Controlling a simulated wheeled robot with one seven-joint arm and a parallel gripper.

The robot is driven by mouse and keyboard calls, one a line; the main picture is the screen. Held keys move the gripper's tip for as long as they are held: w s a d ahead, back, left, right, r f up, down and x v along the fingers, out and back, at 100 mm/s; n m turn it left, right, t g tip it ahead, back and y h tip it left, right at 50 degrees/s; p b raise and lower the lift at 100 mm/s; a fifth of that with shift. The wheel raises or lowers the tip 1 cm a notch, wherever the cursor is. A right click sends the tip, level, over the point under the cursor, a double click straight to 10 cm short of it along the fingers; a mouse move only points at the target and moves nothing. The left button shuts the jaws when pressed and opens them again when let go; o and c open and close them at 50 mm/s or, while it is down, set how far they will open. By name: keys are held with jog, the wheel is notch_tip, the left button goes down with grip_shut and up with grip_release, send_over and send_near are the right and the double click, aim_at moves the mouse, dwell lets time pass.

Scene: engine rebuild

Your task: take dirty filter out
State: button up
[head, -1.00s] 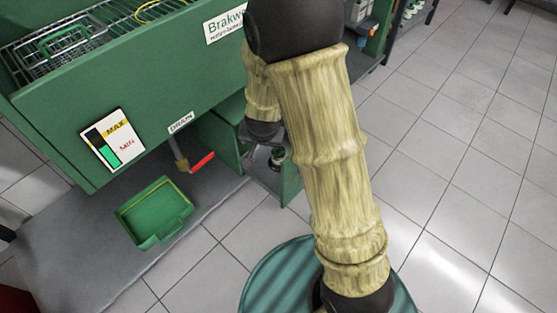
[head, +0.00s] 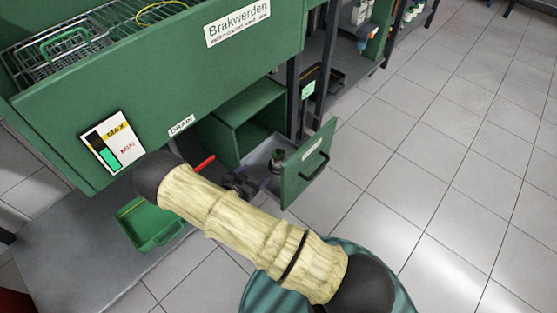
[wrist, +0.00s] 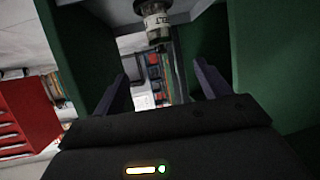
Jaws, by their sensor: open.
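The filter (head: 277,160), a small dark cylinder with a pale band, stands in an open grey drawer (head: 257,150) with a green front. In the wrist view the filter (wrist: 157,24) shows a pale label and a clear lower part, its top cut off by the frame. I cannot tell whether it is dirty. My gripper (head: 258,188) is low at the drawer's left side, partly hidden by my arm. In the wrist view my gripper (wrist: 162,92) is open and empty, its fingers apart, with the filter beyond them and not between them.
The green drawer front (head: 308,165) has a black handle. A green washing tank (head: 200,70) overhangs the drawer, with a red drain lever (head: 204,163) below it. A green tray (head: 150,226) sits on the floor mat. A red cabinet (wrist: 24,115) shows at left. Tiled floor at right is clear.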

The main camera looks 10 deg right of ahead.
aim_at(275, 158)
jog(key=b+x, duration=0.6)
jog(key=x, duration=0.5)
jog(key=shift+w+f, duration=0.1)
jog(key=shift+f, duration=0.2)
jog(key=shift+w+d, duration=0.3)
jog(key=shift+d, duration=0.15)
jog(key=shift+d+b, duration=0.1)
jog(key=shift+b, duration=0.25)
jog(key=shift+w+d+f+b, duration=0.2)
jog(key=shift+w+f+b, duration=0.05)
jog(key=shift+b, duration=0.05)
jog(key=b+x, duration=0.3)
jog(key=shift+w+d+f, duration=0.1)
jog(key=shift+w+d, duration=0.05)
jog(key=shift+w, duration=0.1)
jog(key=shift+w+d, duration=0.25)
